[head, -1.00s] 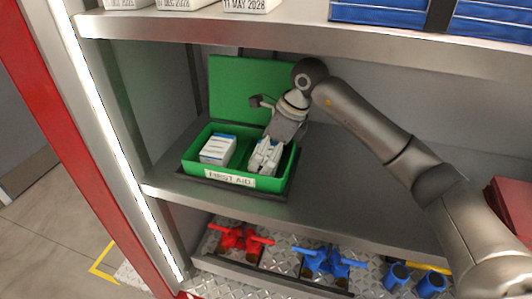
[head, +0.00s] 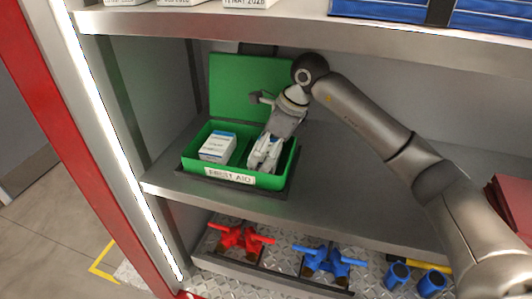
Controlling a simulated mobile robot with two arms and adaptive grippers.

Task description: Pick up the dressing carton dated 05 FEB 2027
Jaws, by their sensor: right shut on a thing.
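A green first aid box (head: 200,170) stands open on the middle shelf, its lid upright behind it. A white and blue carton (head: 217,147) sits in its left part; its print is too small to read. My right gripper (head: 262,155) reaches down into the right part of the box. It is shut on a white carton that its fingers mostly hide, so no date shows on it. My left gripper is not in view.
Red valve fittings (head: 240,238) and blue fittings (head: 328,262) lie on the lower shelf. White labelled boxes (head: 190,2) and blue bins (head: 380,10) stand on the upper shelf, above my arm.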

